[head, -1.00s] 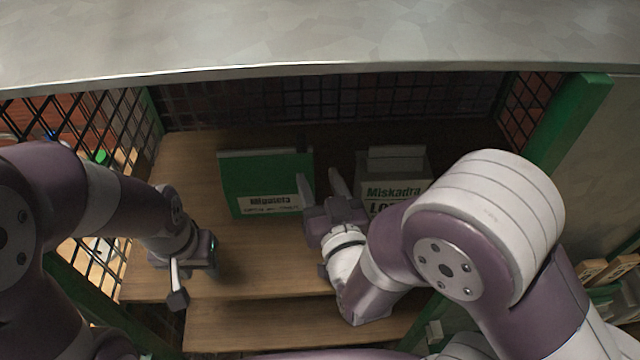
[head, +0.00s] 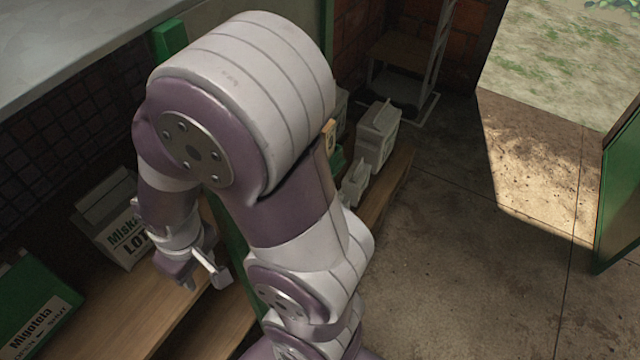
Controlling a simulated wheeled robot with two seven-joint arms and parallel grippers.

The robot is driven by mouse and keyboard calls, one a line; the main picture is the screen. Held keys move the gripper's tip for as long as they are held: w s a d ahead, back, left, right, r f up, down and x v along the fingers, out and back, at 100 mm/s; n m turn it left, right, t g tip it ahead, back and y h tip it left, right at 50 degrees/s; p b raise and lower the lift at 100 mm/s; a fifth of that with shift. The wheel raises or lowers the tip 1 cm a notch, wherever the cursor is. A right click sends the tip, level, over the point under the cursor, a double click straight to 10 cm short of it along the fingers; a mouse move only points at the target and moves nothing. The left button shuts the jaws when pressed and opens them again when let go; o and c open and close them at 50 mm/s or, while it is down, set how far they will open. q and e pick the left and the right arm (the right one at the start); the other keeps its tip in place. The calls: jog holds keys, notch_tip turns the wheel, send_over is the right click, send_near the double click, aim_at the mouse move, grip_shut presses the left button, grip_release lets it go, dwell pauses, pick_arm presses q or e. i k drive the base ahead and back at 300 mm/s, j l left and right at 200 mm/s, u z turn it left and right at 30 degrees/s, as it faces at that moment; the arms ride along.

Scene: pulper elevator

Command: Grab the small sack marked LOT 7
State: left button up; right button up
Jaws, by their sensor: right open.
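A small pale grey sack (head: 116,222) stands on the wooden shelf (head: 125,312) at the left of the head view. Its label reads "Miska…" and "LOT"; my right arm hides the rest of the label, so the lot number cannot be read. My right gripper (head: 204,279) is open and empty, just right of and in front of the sack, apart from it. My right arm covers the middle of the view. My left gripper is out of the picture.
A green pack marked "Migoteta" (head: 36,308) lies at the lower left on the shelf. A white container (head: 377,134) stands on a low wooden ledge right of my arm. Concrete floor (head: 470,250) is clear at the right, with a green door (head: 621,195) at the edge.

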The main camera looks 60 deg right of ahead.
aim_at(354, 183)
jog(key=k+z, duration=0.15)
jog(key=z, duration=0.25)
jog(key=k+l+z, duration=0.1)
jog(key=z, duration=0.3)
jog(key=k+l+z, duration=0.1)
jog(key=z, duration=0.3)
jog(key=k+l+z, duration=0.1)
jog(key=z, duration=0.3)
jog(key=i+l+z, duration=0.4)
jog(key=k+u, duration=0.1)
jog(key=i+l+z, duration=0.1)
jog(key=i+l, duration=0.2)
jog(key=i+l+z, duration=0.1)
jog(key=i+l, duration=0.15)
jog(key=i, duration=0.3)
jog(key=i+l, duration=0.2)
jog(key=i, duration=0.2)
jog(key=i+l+z, duration=0.15)
jog(key=i, duration=0.3)
jog(key=l, duration=0.1)
